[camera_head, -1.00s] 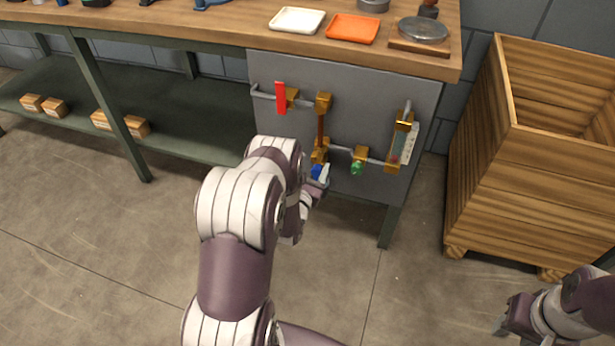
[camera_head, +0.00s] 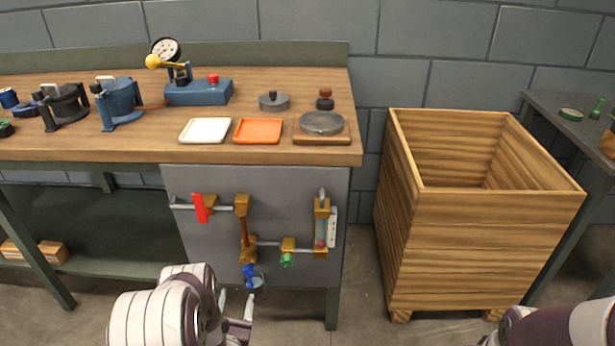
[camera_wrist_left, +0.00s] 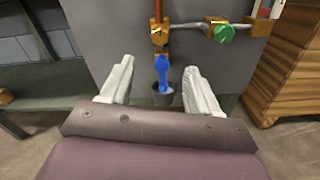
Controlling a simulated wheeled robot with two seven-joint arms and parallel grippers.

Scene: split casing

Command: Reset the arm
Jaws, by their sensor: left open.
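My left gripper (camera_head: 237,318) is at the bottom of the head view, below and in front of the grey panel. In the left wrist view its two pale fingers (camera_wrist_left: 157,88) are apart with nothing gripped between them. A blue valve handle (camera_wrist_left: 162,70) shows beyond and between the fingers, above a small dark cup (camera_wrist_left: 163,97); the handle also shows in the head view (camera_head: 249,275). My right arm enters at the lower right of the head view; its gripper is out of frame.
The grey panel (camera_head: 215,255) carries pipes, a red lever (camera_head: 200,208), a green knob (camera_head: 287,260) and a gauge tube (camera_head: 321,228). Above it is a workbench (camera_head: 90,143) with trays and fixtures. A large wooden crate (camera_head: 490,240) stands to the right. Floor between them is bare.

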